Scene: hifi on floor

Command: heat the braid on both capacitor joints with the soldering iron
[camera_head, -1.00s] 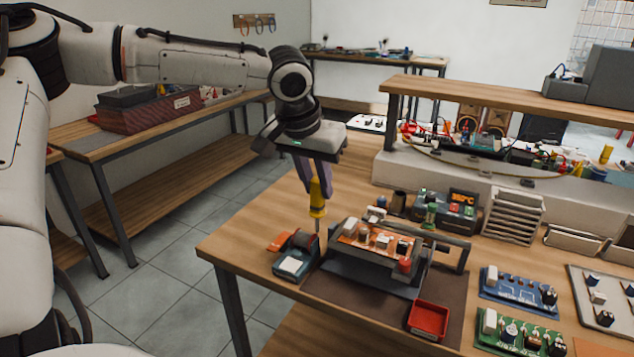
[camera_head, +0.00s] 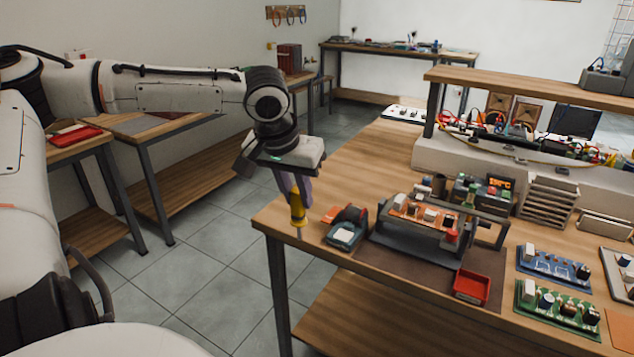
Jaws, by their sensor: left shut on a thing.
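My left gripper (camera_head: 293,188) is shut on the soldering iron (camera_head: 297,209) by its yellow handle. The iron points down, its thin tip beside the workbench's front left corner. An orange circuit board (camera_head: 421,214) sits in a dark board holder (camera_head: 408,240) on the bench, to the right of the iron and apart from it. Several parts stand on the board; which are the capacitor joints is too small to tell. I cannot make out the braid on the board. A small teal and grey device (camera_head: 344,235) with an orange-red part stands between iron and holder. My right gripper is not in view.
The workbench (camera_head: 375,163) has clear wood behind the holder. A red tray (camera_head: 471,287) lies in front right of it. A station with a lit display (camera_head: 499,183) and grey stacked trays (camera_head: 548,203) stand behind. Blue (camera_head: 553,265) and green (camera_head: 560,309) boards lie at right.

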